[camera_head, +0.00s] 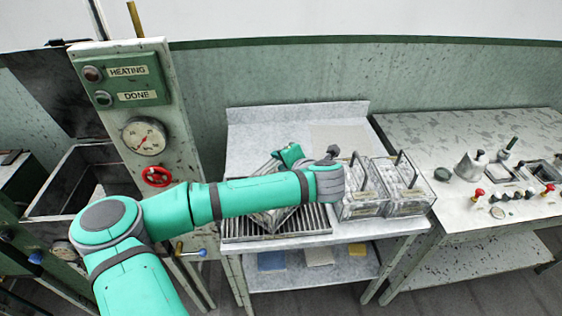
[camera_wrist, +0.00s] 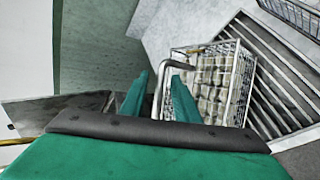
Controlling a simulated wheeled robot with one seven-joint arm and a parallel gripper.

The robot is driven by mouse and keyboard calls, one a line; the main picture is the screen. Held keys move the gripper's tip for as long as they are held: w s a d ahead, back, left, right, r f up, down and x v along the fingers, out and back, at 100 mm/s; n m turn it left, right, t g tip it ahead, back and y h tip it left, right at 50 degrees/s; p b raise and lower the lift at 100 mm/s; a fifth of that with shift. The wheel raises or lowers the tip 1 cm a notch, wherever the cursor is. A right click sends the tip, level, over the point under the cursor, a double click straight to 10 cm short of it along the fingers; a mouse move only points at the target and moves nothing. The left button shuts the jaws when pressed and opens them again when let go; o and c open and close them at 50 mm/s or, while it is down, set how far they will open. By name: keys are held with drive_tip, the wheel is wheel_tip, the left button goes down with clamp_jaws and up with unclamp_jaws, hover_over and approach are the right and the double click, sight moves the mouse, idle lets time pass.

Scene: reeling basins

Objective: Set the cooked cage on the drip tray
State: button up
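A wire cage (camera_wrist: 218,78) packed with pale cocoons shows in the wrist view, with a bent grey handle at its left. In the head view the cage (camera_head: 268,220) is turned at an angle over the slatted drip tray (camera_head: 236,231), partly hidden behind my arm. The tray's slats (camera_wrist: 282,92) show right of the cage in the wrist view. I cannot tell whether its base rests fully on the slats. My gripper (camera_wrist: 157,82) has its two teal fingers apart, with the handle's upright between them. In the head view my gripper (camera_head: 290,155) is above the cage.
Two more cages with handles, one (camera_head: 362,198) beside the tray and another (camera_head: 404,186) further right, stand on the same table. A heating panel (camera_head: 130,85) with a gauge and red valve rises at left. Another bench (camera_head: 480,200) with tools and knobs is at right.

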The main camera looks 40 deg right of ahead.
drive_tip(key=v, duration=1.2)
